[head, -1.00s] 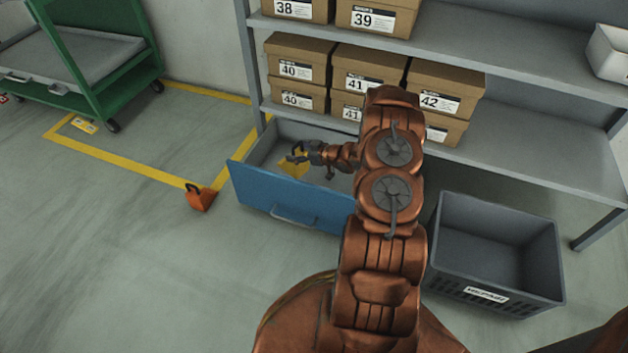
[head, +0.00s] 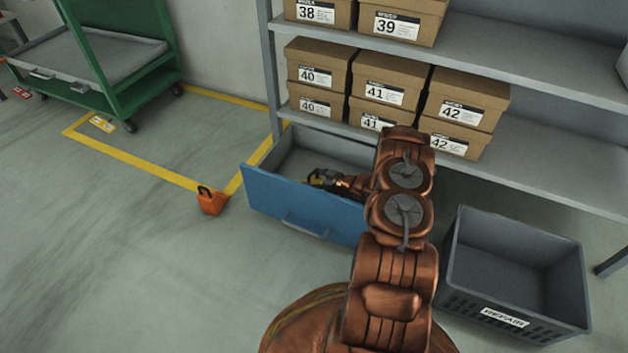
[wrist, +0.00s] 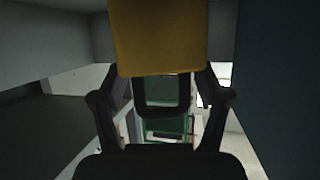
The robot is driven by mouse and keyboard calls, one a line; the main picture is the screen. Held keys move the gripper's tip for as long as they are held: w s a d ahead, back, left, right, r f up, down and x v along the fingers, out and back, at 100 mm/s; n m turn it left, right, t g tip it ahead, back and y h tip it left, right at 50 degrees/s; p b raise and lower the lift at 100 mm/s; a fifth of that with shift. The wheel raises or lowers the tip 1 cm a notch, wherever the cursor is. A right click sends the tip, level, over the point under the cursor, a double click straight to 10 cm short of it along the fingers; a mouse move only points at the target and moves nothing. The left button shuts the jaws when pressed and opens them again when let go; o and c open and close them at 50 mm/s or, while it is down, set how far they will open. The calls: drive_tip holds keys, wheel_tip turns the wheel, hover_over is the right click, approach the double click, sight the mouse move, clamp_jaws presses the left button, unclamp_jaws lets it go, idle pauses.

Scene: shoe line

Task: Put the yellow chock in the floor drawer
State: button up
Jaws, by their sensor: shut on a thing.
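The floor drawer (head: 300,205), with a blue front and grey inside, is pulled out beneath the shelf. My gripper (head: 326,180) is inside the drawer opening, low behind the blue front. It is shut on the yellow chock (wrist: 162,38), whose dark handle is between the fingers (wrist: 160,85) in the wrist view. In the head view only a little yellow shows at the gripper, and the chock's lower part is hidden by the drawer front. I cannot tell whether the chock touches the drawer floor.
An orange chock (head: 211,202) stands on the floor left of the drawer, by the yellow floor line. A grey crate (head: 520,275) stands to the right. A green cart (head: 130,90) stands at the left.

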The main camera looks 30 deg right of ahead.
drive_tip(key=o, duration=1.8)
